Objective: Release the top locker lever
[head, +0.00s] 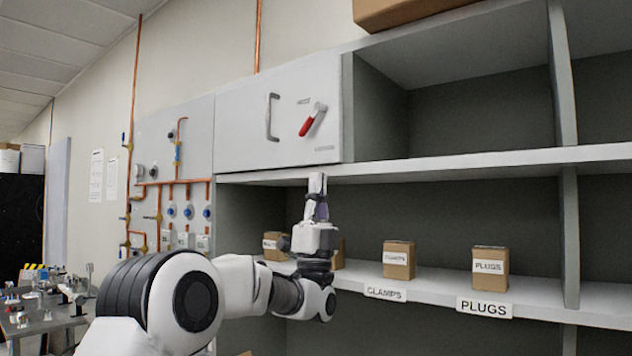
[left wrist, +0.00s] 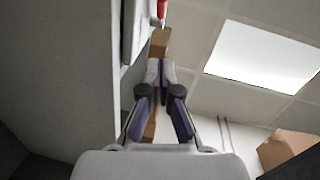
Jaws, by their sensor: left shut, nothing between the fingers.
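The top locker door (head: 285,110) is a white panel at the upper middle of the head view, and it looks closed. It carries a grey bar handle (head: 272,117) and, right of it, a lever with a red grip (head: 308,124). The lever slants, its red end down and to the left. The red tip also shows at the top of the left wrist view (left wrist: 162,9). My left gripper (head: 317,183) points upward just below the door's lower edge, under the lever and apart from it. Its fingers (left wrist: 160,66) are shut and empty. My right gripper is not in view.
Below the locker, open shelves hold small cardboard boxes, including a clamps box (head: 398,259) and a plugs box (head: 490,268). The shelf edge (head: 470,162) runs right from beneath the door. Copper pipes (head: 170,183) with blue valves are on the left wall.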

